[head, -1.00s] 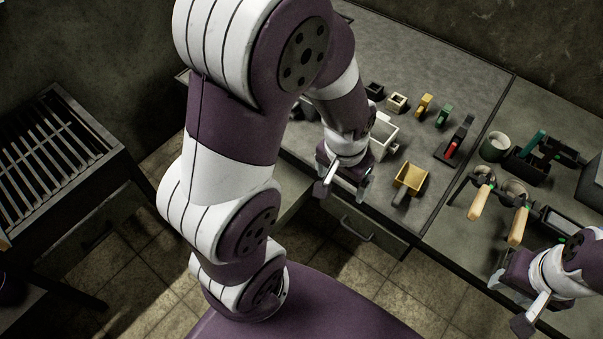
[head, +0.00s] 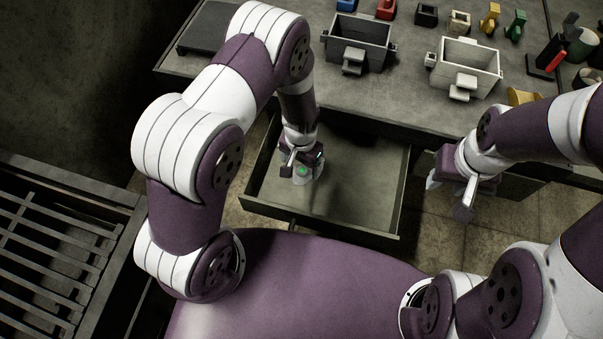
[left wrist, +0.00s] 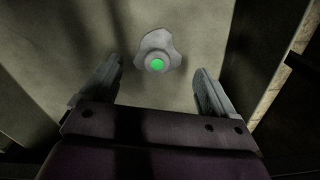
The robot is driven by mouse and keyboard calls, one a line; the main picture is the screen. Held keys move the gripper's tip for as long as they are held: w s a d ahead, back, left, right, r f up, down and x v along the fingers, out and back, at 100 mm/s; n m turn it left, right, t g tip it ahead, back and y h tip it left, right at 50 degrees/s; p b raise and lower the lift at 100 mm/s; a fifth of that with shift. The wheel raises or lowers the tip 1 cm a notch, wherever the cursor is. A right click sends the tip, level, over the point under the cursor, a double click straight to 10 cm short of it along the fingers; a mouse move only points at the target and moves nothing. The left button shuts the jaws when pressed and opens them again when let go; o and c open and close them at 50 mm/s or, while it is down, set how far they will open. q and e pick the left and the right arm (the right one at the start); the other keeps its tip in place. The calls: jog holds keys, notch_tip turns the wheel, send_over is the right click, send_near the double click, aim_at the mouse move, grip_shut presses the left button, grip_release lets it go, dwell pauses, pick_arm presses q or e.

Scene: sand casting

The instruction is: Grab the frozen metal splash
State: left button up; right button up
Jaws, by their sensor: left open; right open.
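The frozen metal splash is a flat grey, irregular blob with a green dot at its middle. In the left wrist view the splash (left wrist: 158,42) lies on the pale drawer floor, ahead of and between the fingertips. In the head view the splash (head: 301,173) is partly hidden by my left gripper (head: 302,160), which is over the open drawer (head: 360,205). The left gripper (left wrist: 158,80) is open and empty, its fingers spread to either side. My right gripper (head: 450,190) is open, to the right of the drawer, with nothing seen in it.
The drawer walls surround the left gripper. On the bench (head: 400,105) above stand a dark box (head: 358,45), a white box (head: 466,65) and several small coloured blocks. A slatted grate (head: 50,250) is at the left. The drawer's right part is empty.

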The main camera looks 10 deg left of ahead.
aim_at(302, 170)
pick_arm(q)
notch_tip(302, 170, down, 4)
jog(key=shift+d+r+b, duration=0.1)
jog(key=shift+r+b, duration=0.05)
jog(key=shift+b, duration=0.3)
jog(key=shift+r, duration=0.1)
jog(key=c, duration=1.2)
